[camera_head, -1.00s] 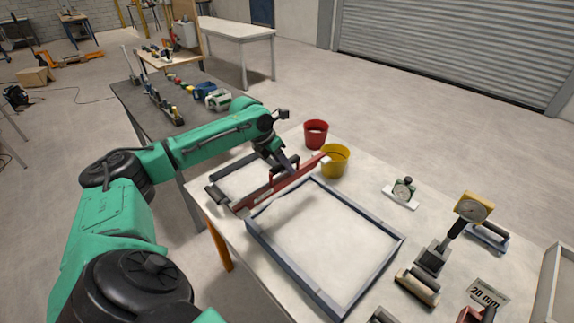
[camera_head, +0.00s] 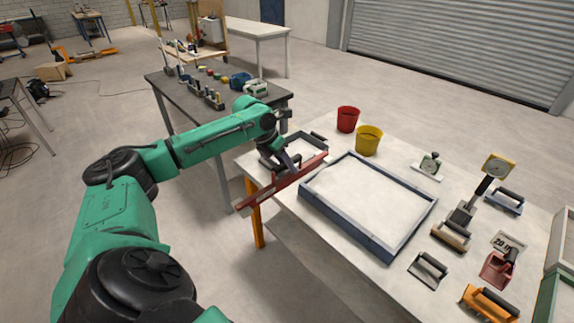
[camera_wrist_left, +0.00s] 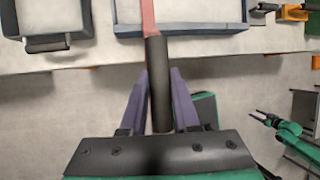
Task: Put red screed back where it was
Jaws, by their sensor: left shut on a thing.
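The red screed (camera_head: 262,193) is a long red bar held aslant near the table's left end, one end out past the edge. My left gripper (camera_head: 290,164) is shut on it. In the left wrist view, the gripper's fingers (camera_wrist_left: 158,95) close around a black grip (camera_wrist_left: 157,70), with the red bar (camera_wrist_left: 147,15) beyond it. The sandbed frame (camera_head: 345,230) holds pale, level sand to the right of the screed. A green arm with a small gripper (camera_wrist_left: 262,116) shows at the right of the wrist view, too small to judge its jaws.
A smaller grey tray (camera_head: 312,137) lies behind my left gripper. A red bucket (camera_head: 347,119) and a yellow bucket (camera_head: 368,140) stand behind the sandbed.

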